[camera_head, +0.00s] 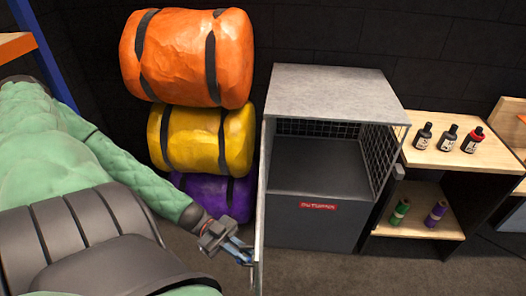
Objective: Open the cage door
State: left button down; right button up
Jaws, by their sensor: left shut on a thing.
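The grey cage (335,88) stands on the floor against the dark wall, with a flat top and wire mesh inside. Its front is open and the dark interior shows. The cage door (261,215) is at the left front edge of the cage, swung outward and seen almost edge-on as a thin pale strip. My left gripper (243,254) is low beside the door and shut on its edge; the exact grip is small and partly hidden. My right gripper is not in view.
Orange (188,55), yellow (200,138) and purple (215,190) rolled bundles are stacked left of the cage. A wooden shelf (425,158) with bottles and spools stands close on the right. Carpet in front of the cage is clear.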

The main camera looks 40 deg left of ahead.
pick_arm(q)
jog(key=s+a, duration=0.1)
jog(key=s+a+g, duration=0.1)
jog(key=a, duration=0.1)
jog(key=shift+m, duration=0.4)
jog(key=c, duration=1.9)
grip_release()
jog(key=shift+s+a+b, duration=0.2)
jog(key=shift+a+b, duration=0.85)
jog(key=shift+a, duration=2.85)
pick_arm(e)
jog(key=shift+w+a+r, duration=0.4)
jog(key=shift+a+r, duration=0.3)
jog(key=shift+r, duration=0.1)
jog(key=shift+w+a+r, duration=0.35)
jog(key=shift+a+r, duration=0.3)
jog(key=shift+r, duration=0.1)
